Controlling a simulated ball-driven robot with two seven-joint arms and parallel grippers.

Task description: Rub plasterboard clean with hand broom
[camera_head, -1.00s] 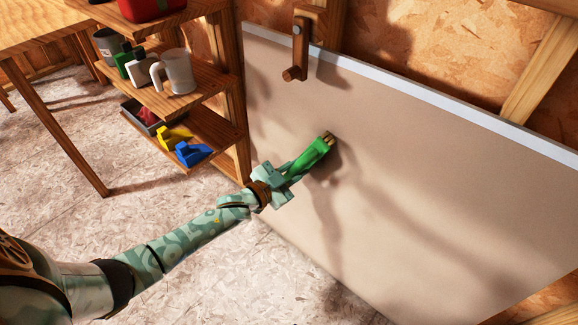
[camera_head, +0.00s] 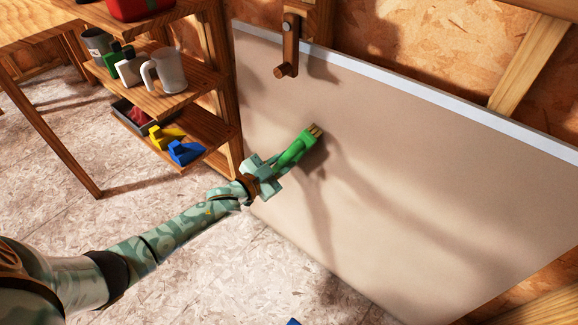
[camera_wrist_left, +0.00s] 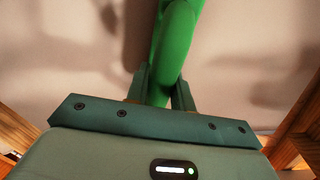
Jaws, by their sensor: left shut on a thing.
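The plasterboard (camera_head: 420,180) is a large beige sheet with a pale top edge, leaning against the wooden wall and filling the right of the head view. My left gripper (camera_head: 272,172) is shut on the green handle of the hand broom (camera_head: 297,150). The broom's short tan bristles point up and right at the board's left part; whether they touch it I cannot tell. In the left wrist view the green handle (camera_wrist_left: 176,45) runs up between the fingers, with the board behind it. My right gripper is not in view.
A wooden shelf (camera_head: 175,105) stands left of the board, close to my left arm, with cups and bottles (camera_head: 165,72) on it and yellow and blue items (camera_head: 185,152) lower down. A wooden latch (camera_head: 288,45) overlaps the board's top. Floor below is mostly clear.

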